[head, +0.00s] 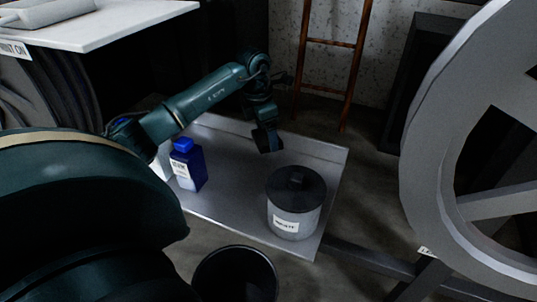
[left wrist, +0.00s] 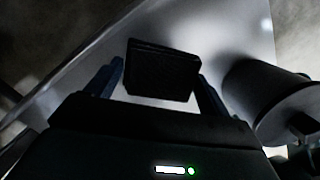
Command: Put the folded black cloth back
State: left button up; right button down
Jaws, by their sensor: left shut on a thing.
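The folded black cloth (left wrist: 163,70) is a dark, flat-sided bundle between the two fingers of my left gripper (left wrist: 158,90) in the left wrist view. The fingers are closed against its sides. In the head view my left gripper (head: 266,128) hangs down over the back part of a grey metal tray (head: 240,207). The cloth (head: 268,141) shows there as a small dark block at the fingertips. It appears to be above the tray; the exact gap cannot be told. My right gripper is not in view.
A blue bottle (head: 187,166) stands at the tray's left. A grey canister with a black lid (head: 296,205) stands at its front right. The tray's middle is clear. A dark bin (head: 235,277) is in front, a large grey reel (head: 432,130) at right, a ladder (head: 331,42) behind.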

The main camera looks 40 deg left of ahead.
aim_at(268, 161)
pick_arm(q)
notch_tip(268, 161, down, 7)
jog(key=shift+f+b, duration=0.1)
jog(key=shift+b, duration=0.65)
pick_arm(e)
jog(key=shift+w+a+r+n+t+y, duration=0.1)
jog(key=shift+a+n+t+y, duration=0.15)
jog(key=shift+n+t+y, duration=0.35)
pick_arm(q)
jog(key=o, duration=0.9)
